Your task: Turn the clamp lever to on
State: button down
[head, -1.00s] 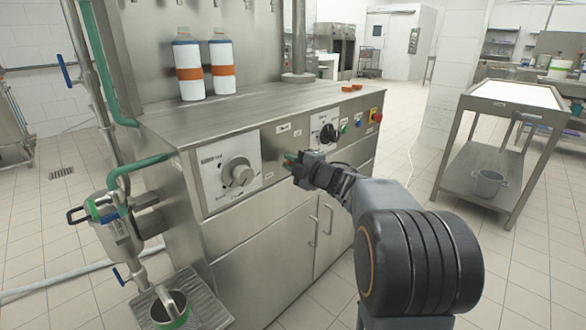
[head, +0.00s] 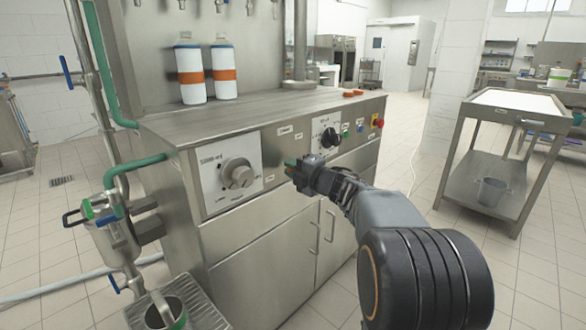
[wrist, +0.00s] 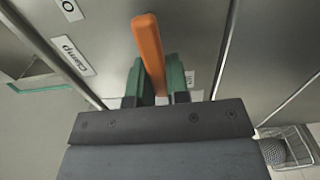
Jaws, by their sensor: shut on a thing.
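The clamp lever is an orange bar (wrist: 148,45) in the wrist view, beside a label reading "Clamp" (wrist: 73,56). My gripper (wrist: 156,82) has its green fingers on both sides of the lever and is shut on it. The lever's free end points up in that picture, slightly left; its lower part is hidden between the fingers. In the head view my gripper (head: 289,167) is at the machine's front panel, between the two dials. The lever is too small and covered to make out clearly there.
A large grey dial (head: 238,174) is left of my gripper and a black dial (head: 329,137) is to its upper right. A red emergency button (head: 378,122) is farther right. Two bottles (head: 192,75) stand on the machine top. A steel cart (head: 448,190) stands right, with open floor between.

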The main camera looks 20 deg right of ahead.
jog(key=c, duration=1.1)
grip_release()
jog(key=p+v, duration=0.3)
jog(key=v, duration=1.1)
jog(key=shift+w, duration=0.1)
